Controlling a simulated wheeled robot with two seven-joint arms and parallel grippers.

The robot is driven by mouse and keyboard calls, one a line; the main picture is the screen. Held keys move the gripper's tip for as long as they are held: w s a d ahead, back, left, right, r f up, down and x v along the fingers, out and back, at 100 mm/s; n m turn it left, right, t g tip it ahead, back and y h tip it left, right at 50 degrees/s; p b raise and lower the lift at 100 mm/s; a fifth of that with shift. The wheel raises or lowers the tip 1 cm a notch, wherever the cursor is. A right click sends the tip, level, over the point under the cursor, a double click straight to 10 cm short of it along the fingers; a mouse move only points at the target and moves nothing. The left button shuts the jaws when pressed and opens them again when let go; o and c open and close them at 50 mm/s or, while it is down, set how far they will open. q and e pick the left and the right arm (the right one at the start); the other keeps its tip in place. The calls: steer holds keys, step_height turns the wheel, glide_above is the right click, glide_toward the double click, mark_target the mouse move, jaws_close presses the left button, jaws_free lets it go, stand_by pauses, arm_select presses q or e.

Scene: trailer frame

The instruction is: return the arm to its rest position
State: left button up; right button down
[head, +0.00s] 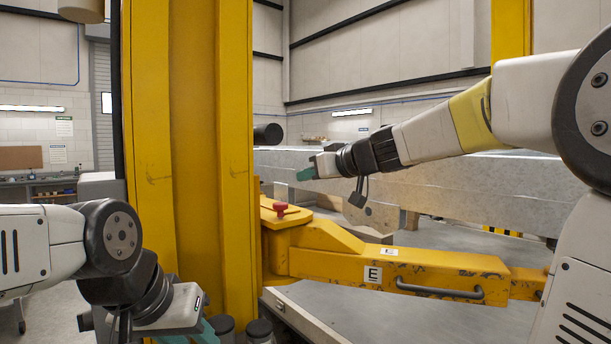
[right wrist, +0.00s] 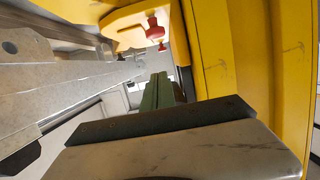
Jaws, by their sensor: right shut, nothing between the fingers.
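My right arm comes in from the right in the head view, stretched out level toward the middle. Its gripper (head: 306,173) has green fingers and points left, in front of the grey metal beam (head: 450,187). The right wrist view shows the green fingers (right wrist: 158,92) together with nothing between them. My left arm is at the lower left of the head view. Its gripper (head: 203,332) points down, and its green fingers are partly cut off by the bottom edge, so its opening is hidden.
A yellow column (head: 190,130) stands left of my right gripper. A red knob (head: 281,209) sits on a yellow housing below it; it also shows in the right wrist view (right wrist: 154,28). A yellow arm marked E (head: 420,273) with a dark handle (head: 440,290) runs right, above a grey surface (head: 400,318).

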steer(key=shift+s+d+r, duration=0.1)
steer(key=shift+s+d, duration=0.05)
steer(key=shift+s, duration=0.1)
steer(key=s+d+f+m+g+h, duration=0.3)
steer(key=s+d+f, duration=0.1)
steer(key=s+f, duration=0.7)
steer(key=s+d+f+m+g+h, duration=0.2)
steer(key=s+d+f, duration=0.3)
steer(key=s+f, duration=0.6)
steer(key=s+m+h, duration=0.1)
steer(key=s, duration=0.3)
steer(key=shift+s+d+f+g, duration=0.15)
steer(key=shift+s+g, duration=0.25)
